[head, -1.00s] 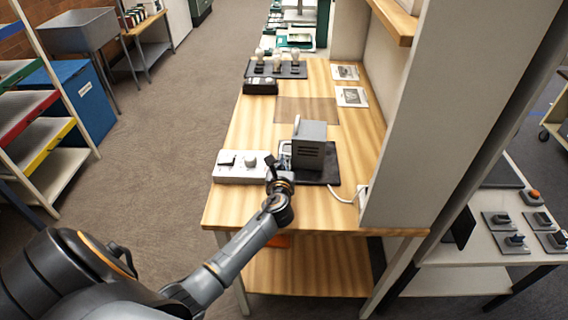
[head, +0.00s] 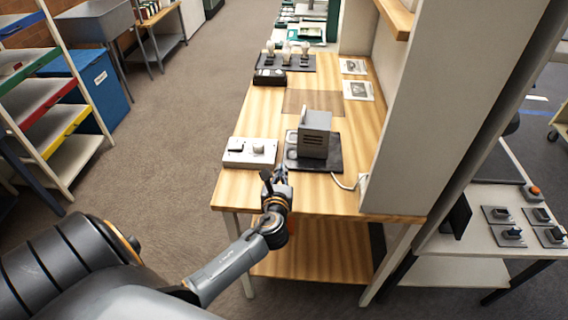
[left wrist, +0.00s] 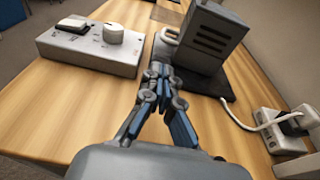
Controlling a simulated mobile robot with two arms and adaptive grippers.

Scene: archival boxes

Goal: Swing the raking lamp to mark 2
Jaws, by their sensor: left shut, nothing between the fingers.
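A grey slotted housing (head: 315,135), which looks like the raking lamp, stands on a dark base plate (head: 331,160) on the wooden bench; it also shows in the left wrist view (left wrist: 210,38). A white control box (head: 250,153) with a rocker switch and a round knob (left wrist: 114,33) sits to its left. I cannot read any mark 2. My left gripper (head: 276,174) is shut and empty in front of the gap between box and plate. In the left wrist view its fingertips (left wrist: 161,71) meet just short of the plate's near corner. My right gripper is not in view.
A white cable (left wrist: 240,122) runs from the plate to a socket block (left wrist: 285,135) on the right. A tall pale panel (head: 450,110) bounds the bench's right side. A dark tray with bulbs (head: 287,62) stands farther back. The bench front is bare.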

